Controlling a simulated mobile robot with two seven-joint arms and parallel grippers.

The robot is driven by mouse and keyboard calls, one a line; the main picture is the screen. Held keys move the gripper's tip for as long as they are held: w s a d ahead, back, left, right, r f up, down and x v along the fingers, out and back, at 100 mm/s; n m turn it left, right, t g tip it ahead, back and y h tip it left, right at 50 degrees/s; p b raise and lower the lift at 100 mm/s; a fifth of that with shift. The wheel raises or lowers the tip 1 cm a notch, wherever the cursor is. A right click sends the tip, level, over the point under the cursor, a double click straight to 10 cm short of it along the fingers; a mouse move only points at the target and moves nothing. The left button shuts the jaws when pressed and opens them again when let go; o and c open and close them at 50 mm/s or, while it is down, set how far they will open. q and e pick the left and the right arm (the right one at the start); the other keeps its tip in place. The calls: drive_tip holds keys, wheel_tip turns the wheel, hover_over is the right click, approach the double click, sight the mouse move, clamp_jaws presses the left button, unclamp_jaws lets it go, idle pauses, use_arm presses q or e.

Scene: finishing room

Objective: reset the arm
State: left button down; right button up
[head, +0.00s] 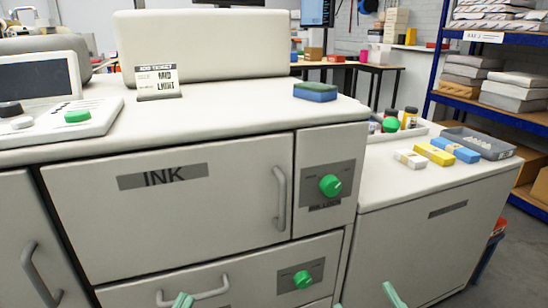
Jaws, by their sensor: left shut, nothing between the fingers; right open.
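My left gripper (183,300) shows only as pale green fingertips at the bottom edge, in front of the lower drawer (235,254). Its fingertips are together with nothing between them. My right gripper (366,300) also shows only by its fingertips at the bottom edge, further right. Its fingertips are wide apart and nothing is seen between them. Both arms are out of the picture.
A white machine has a shut INK door (190,218) and green knobs (330,186). On top are a sign (158,83) and a blue-green sponge (315,92). The lower right cabinet (430,235) carries coloured blocks (435,154) and a grey tray (478,144). A blue shelf stands behind.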

use_arm(q)
drive_tip(key=s+a+f+n+g+y+p, duration=0.3)
drive_tip(key=s+f+n+g+y+p, duration=0.2)
drive_tip(key=p, duration=1.8)
drive_tip(key=s+f+g, duration=0.3)
drive_tip(key=f+g, duration=0.3)
drive_tip(key=shift+s+f, duration=0.15)
use_arm(e)
drive_tip(key=s+d+f+m+g+h, duration=0.3)
drive_tip(key=s+f+m+g+h, duration=0.2)
drive_tip(key=s+f+g, duration=0.3)
wheel_tip(320, 180, down, 4)
drive_tip(key=g, duration=0.3)
drive_tip(key=shift+s+r, duration=0.15)
drive_tip(key=shift+r, duration=0.05)
